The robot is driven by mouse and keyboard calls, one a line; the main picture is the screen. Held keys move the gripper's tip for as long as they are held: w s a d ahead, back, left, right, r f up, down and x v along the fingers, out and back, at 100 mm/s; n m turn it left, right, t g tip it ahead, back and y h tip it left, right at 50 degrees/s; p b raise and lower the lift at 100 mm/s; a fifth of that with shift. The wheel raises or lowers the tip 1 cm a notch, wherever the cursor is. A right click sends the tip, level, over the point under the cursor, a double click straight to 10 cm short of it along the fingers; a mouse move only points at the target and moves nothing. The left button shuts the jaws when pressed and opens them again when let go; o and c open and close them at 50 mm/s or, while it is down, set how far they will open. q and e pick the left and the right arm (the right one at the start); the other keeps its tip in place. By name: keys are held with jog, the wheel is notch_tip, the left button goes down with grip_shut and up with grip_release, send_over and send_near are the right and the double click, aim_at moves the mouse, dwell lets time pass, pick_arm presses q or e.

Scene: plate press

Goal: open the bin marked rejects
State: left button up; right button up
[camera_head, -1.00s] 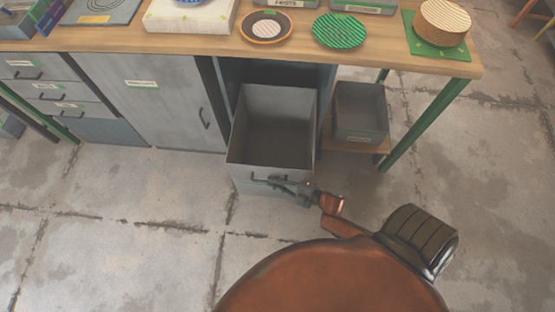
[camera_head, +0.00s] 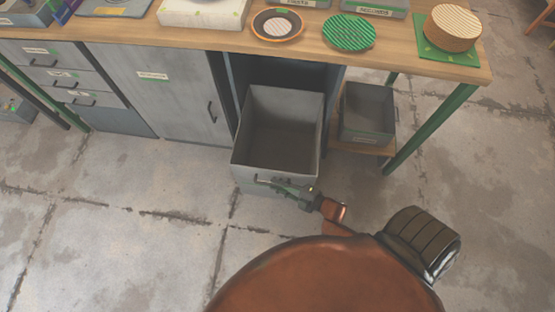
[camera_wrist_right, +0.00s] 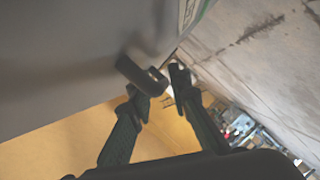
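A deep grey bin (camera_head: 240,150) stands pulled out from under the bench, its top open and its inside empty. Its front faces me, and its marking is not readable from here. My right gripper (camera_head: 288,187) is at the dark handle (camera_head: 268,180) on that front. In the right wrist view the two fingertips (camera_wrist_right: 160,90) are apart, with the bent end of the handle (camera_wrist_right: 138,74) close between them. A light gap shows beside the handle, so the gripper looks open around it. My left gripper is out of view.
A wooden bench top (camera_head: 395,55) carries plates and boxes. A grey cabinet door (camera_head: 170,100) and drawers (camera_head: 75,80) are left of the bin. A small grey crate (camera_head: 368,112) sits on a low shelf at right, by a green leg (camera_head: 430,130). The floor in front is clear.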

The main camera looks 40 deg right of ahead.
jog(key=v, duration=1.2)
dwell(0.5)
